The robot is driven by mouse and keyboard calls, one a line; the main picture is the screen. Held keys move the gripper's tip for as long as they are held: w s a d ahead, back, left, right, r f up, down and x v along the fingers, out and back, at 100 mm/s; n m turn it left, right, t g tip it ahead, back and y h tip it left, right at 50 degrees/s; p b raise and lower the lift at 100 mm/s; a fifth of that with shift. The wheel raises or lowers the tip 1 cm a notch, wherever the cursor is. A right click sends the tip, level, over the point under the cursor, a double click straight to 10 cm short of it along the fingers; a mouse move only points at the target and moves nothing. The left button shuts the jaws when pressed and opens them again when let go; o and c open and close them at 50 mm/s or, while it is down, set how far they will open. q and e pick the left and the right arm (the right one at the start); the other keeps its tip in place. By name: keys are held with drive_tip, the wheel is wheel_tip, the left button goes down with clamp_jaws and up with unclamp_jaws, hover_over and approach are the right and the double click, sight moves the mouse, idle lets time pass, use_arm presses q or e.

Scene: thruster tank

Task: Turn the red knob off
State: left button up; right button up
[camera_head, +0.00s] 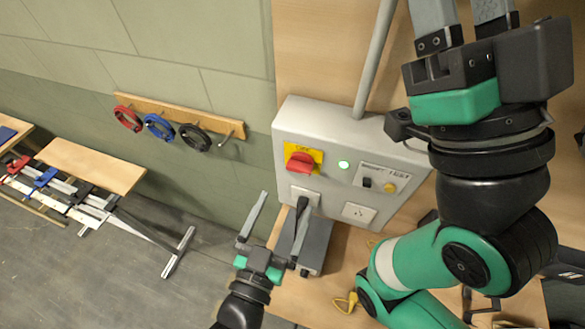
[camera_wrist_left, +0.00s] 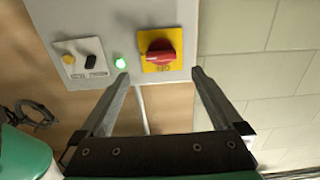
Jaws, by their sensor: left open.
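The red knob (camera_head: 300,162) sits on a yellow plate (camera_head: 316,155) on the front of a grey control box (camera_head: 330,122). Its grip bar lies roughly sideways. My left gripper (camera_head: 284,205) is open and empty below the knob in the head view. In the left wrist view, the knob (camera_wrist_left: 158,56) shows just beyond and between the spread fingertips (camera_wrist_left: 161,74), with no contact visible. My right gripper (camera_head: 460,12) is at the top right, its fingers apart and their tips cut off by the picture edge.
A lit green lamp (camera_head: 344,165), a small switch panel (camera_head: 380,179) and a socket (camera_head: 358,213) are beside the knob. Red, blue and black rings hang on a wooden rail (camera_head: 180,112) to the left.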

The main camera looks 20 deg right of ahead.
sight(297, 172)
use_arm(q)
drive_tip(key=x, duration=0.9)
drive_tip(key=shift+w, duration=0.1)
drive_tip(key=c, duration=1.4)
